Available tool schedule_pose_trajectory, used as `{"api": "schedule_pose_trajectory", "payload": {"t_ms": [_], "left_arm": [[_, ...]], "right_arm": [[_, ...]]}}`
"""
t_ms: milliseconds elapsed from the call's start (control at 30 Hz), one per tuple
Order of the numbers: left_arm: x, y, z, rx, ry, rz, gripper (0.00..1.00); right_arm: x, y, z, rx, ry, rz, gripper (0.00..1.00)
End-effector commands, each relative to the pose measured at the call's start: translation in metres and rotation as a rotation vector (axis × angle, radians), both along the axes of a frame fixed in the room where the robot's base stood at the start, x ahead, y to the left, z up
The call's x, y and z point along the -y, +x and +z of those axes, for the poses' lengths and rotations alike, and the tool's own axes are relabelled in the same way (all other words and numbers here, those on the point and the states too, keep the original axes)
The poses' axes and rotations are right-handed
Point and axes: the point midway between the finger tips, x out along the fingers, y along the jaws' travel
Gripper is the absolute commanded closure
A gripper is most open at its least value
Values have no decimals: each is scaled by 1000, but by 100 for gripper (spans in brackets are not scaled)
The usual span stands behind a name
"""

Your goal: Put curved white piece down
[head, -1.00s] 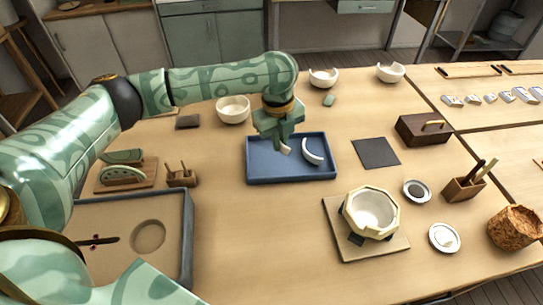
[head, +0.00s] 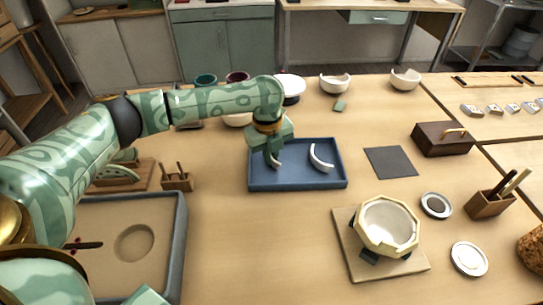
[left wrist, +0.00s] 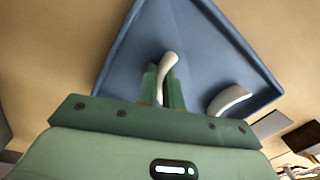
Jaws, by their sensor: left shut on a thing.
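My left gripper (head: 273,157) is over the left part of the blue tray (head: 300,181), shut on a curved white piece (head: 276,161). In the left wrist view the held piece (left wrist: 168,64) sticks out from between the green fingers (left wrist: 163,88), above the tray floor. I cannot tell if it touches the floor. A second curved white piece (head: 320,157) lies in the tray to the right; it also shows in the left wrist view (left wrist: 229,99). My right gripper is not in view.
A pale octagonal bowl (head: 388,226) stands on a board at the right front. A dark square mat (head: 390,162) lies right of the tray. A sand-coloured tray (head: 100,267) is at the left front. Broken white bowls (head: 335,84) stand behind.

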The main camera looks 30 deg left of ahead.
Motion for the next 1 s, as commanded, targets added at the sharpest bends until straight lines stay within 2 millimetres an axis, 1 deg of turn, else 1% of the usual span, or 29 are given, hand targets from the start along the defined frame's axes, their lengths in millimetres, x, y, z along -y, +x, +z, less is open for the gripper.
{"api": "schedule_pose_trajectory", "payload": {"t_ms": [100, 133, 167, 200, 433, 533, 667, 800, 900, 1000], "left_arm": [[0, 0, -3, -1, -1, 0, 100], [0, 0, -3, -1, -1, 0, 84], [0, 0, -3, -1, -1, 0, 76], [0, 0, -3, -1, -1, 0, 71], [0, 0, -3, -1, -1, 0, 71], [0, 0, 1, 1, 0, 0, 71], [0, -1, 27, 4, -1, 1, 71], [-2, -3, 64, 7, -1, 0, 71], [-2, -4, 87, 6, 0, 0, 71], [-3, -5, 104, 4, -1, 0, 71]], "right_arm": [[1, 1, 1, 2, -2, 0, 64], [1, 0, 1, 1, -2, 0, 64], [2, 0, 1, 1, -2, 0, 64], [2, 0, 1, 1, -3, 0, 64], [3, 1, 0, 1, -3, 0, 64], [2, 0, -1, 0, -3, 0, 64], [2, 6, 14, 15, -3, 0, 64], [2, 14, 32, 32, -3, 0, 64], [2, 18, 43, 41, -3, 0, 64], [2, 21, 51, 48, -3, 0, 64]]}}
